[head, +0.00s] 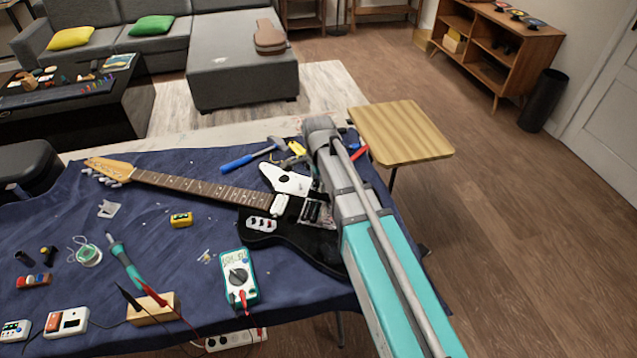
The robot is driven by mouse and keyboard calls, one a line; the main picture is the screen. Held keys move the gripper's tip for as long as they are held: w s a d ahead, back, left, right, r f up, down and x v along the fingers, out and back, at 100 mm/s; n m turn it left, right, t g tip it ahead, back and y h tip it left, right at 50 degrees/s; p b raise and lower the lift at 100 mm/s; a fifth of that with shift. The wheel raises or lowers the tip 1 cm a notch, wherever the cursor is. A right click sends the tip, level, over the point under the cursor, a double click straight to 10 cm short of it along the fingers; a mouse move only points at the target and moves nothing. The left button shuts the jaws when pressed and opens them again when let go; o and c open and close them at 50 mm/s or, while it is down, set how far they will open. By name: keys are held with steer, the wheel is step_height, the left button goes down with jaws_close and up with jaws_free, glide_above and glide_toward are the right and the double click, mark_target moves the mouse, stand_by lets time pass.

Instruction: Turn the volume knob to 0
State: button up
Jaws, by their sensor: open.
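An electric guitar with a black body (290,232) lies on the blue cloth, its neck (205,187) pointing left. I cannot tell whether one of these is the volume knob. Part of the body's right end is hidden behind my arm. My arm reaches in from the lower right over the guitar, and its visible end is above the body's far right side. My gripper's jaws are hidden behind the arm, so I cannot see what they are near.
A yellow box (181,220), a soldering iron (125,262) and small devices are on the left. A wooden stool (400,132) stands behind right.

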jaws_close()
stand_by(0.3)
